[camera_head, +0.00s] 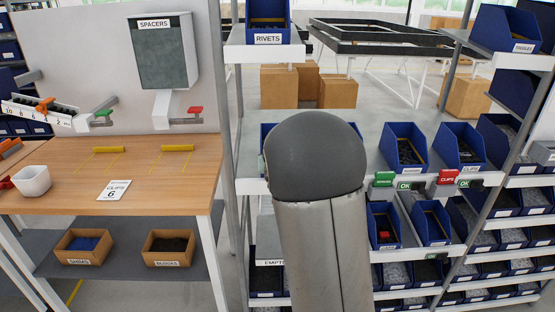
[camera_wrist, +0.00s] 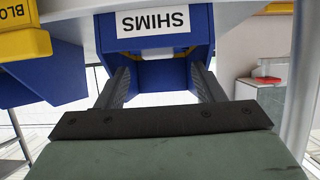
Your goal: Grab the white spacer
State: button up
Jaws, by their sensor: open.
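I cannot make out a loose white spacer in either view. A grey-green box labelled SPACERS (camera_head: 163,58) hangs on the upright board at the left in the head view. A white chute-like piece (camera_head: 162,105) sits below it, beside a red-tipped bracket. My gripper (camera_wrist: 164,80) shows in the wrist view with its two dark fingers wide apart and nothing held between them. A blue bin labelled SHIMS (camera_wrist: 203,22), upside down in the picture, lies beyond the fingers. My gripper is not visible in the head view, where my grey arm fills the middle.
A wooden bench (camera_head: 60,205) holds a white cup (camera_head: 33,181), two yellow bars and a CLIPS card (camera_head: 115,190). Below it are cardboard bins labelled SHIMS (camera_head: 83,246) and BLOCKS (camera_head: 168,247). Shelves with blue bins (camera_head: 403,147) stand at the right; my arm hides part of them.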

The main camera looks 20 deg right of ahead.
jog(key=p+x, duration=0.1)
jog(key=x, duration=0.3)
jog(key=shift+w+d+f, duration=0.15)
jog(key=shift+d+f, duration=0.05)
jog(key=shift+f, duration=0.05)
jog(key=shift+c, duration=0.3)
jog(key=c, duration=1)
